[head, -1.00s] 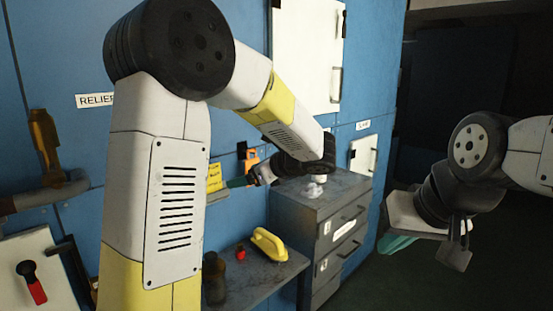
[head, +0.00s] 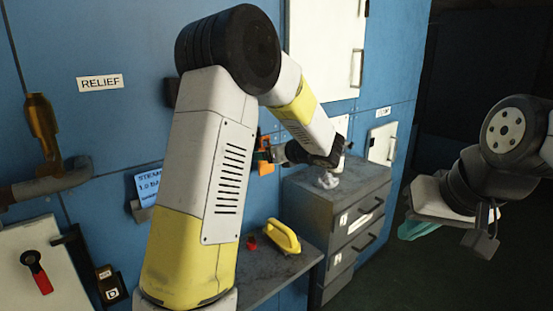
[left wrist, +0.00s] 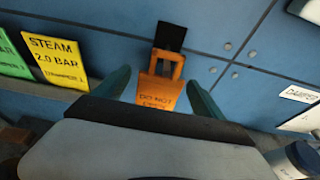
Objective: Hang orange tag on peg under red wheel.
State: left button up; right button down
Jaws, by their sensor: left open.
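The orange tag (left wrist: 158,94), lettered "DO NOT OPEN", hangs by its loop from a black holder (left wrist: 170,37) on the blue wall. It also shows small in the head view (head: 264,156), just left of the grey cabinet. My left gripper (left wrist: 157,80) is open, with one teal finger on each side of the tag; I cannot tell whether they touch it. My right gripper (head: 421,231) is at the right of the head view, away from the wall; its jaws are mostly hidden. No red wheel or free peg is recognisable.
Green (left wrist: 12,55) and yellow (left wrist: 56,62) steam tags stand left of the orange tag. A grey drawer cabinet (head: 340,205) is beside my left forearm. A shelf (head: 270,278) holds a yellow handled object (head: 282,237). A pipe (head: 48,187) and red-handled lever (head: 38,275) are at left.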

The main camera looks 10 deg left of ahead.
pick_arm(q)
jog(key=c, duration=1.4)
jog(key=shift+c, duration=0.2)
